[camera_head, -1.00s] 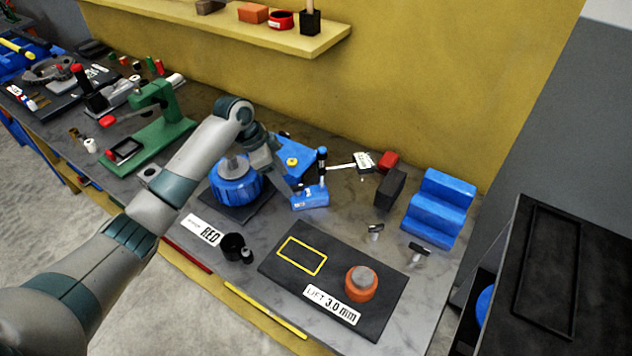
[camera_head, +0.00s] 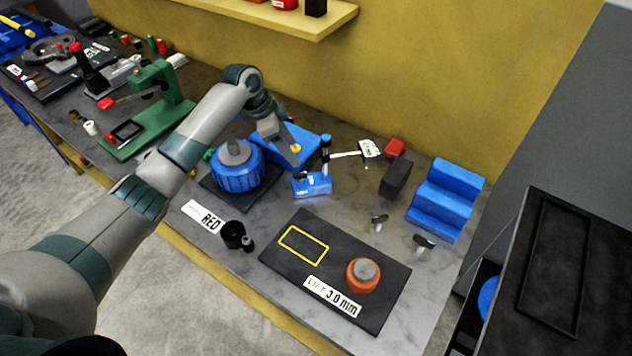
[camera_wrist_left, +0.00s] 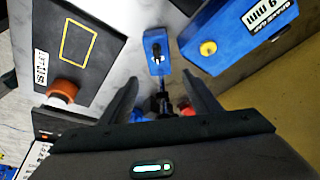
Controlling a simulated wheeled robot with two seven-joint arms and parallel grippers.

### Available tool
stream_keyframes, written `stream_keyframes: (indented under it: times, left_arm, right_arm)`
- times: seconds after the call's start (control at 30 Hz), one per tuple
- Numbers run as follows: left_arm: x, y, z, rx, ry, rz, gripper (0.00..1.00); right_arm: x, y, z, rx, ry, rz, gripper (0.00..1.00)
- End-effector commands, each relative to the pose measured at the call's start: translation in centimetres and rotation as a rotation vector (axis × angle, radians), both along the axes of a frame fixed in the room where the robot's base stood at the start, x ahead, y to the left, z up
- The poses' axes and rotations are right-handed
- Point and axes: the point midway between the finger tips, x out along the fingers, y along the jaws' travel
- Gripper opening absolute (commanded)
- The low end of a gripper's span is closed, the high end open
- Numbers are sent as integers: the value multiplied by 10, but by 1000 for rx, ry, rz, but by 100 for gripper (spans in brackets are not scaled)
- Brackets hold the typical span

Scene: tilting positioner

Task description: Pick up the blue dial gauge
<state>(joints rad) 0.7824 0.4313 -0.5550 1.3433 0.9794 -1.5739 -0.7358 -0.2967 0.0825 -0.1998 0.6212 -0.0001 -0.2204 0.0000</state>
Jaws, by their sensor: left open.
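The blue dial gauge stand (camera_head: 313,184) is upright on the grey bench, with a blue base and a dark post with a blue top. A thin pale arm reaches right from near the post towards a white-faced piece (camera_head: 370,149); I cannot tell whether they join. My left gripper (camera_head: 288,158) is open and empty, just left of the post and above the bench. In the left wrist view the blue base (camera_wrist_left: 157,52) and dark post lie between my open fingers (camera_wrist_left: 160,80), not gripped. My right gripper is not in view.
A blue block with a yellow knob (camera_head: 300,138) stands behind the gripper. A blue ribbed drum (camera_head: 236,172) is left, and a black block (camera_head: 396,178) and blue steps (camera_head: 440,200) right. The black mat (camera_head: 300,278) in front has a bare yellow outline and an orange-based piece (camera_head: 363,275).

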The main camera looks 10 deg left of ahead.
Motion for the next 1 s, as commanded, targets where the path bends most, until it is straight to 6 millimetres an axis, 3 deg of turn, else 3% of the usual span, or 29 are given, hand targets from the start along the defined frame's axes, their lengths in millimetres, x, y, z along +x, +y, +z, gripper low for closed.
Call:
stream_keyframes:
  times: [0.17,0.5,1.0]
  left_arm:
    - [4,-13,-30,-2,3,1,56]
    - [13,-31,-80,-1,0,1,56]
    - [14,-34,-87,-1,0,0,56]
  right_arm:
    - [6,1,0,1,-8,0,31]
    - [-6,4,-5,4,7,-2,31]
    - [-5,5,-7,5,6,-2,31]
